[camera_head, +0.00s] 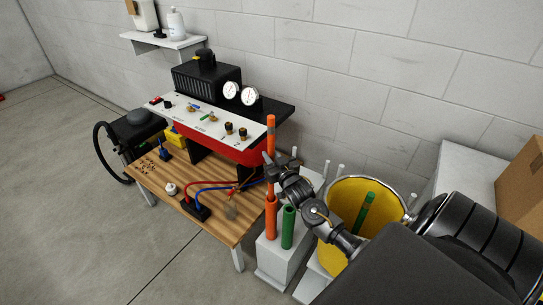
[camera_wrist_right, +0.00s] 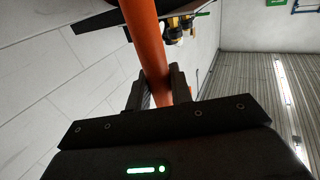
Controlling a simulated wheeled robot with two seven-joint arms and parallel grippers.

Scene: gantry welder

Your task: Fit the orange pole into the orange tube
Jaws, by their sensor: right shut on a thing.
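The orange pole (camera_head: 271,135) stands roughly upright in the head view, directly above the orange tube (camera_head: 271,222). My right gripper (camera_head: 270,164) is shut on the pole partway along its length. In the right wrist view the pole (camera_wrist_right: 146,38) runs between the two fingers of the gripper (camera_wrist_right: 158,90). The tube stands upright on a white block. The pole's lower end lines up with the tube's mouth, but I cannot tell whether it is inside or just in front. My left gripper is not in view.
A green tube (camera_head: 288,228) stands beside the orange tube on the white block (camera_head: 272,262). A yellow bucket (camera_head: 335,262) holding a green pole (camera_head: 364,212) is to the right. The wooden bench (camera_head: 222,222) with cables and the welder panel (camera_head: 205,122) are to the left.

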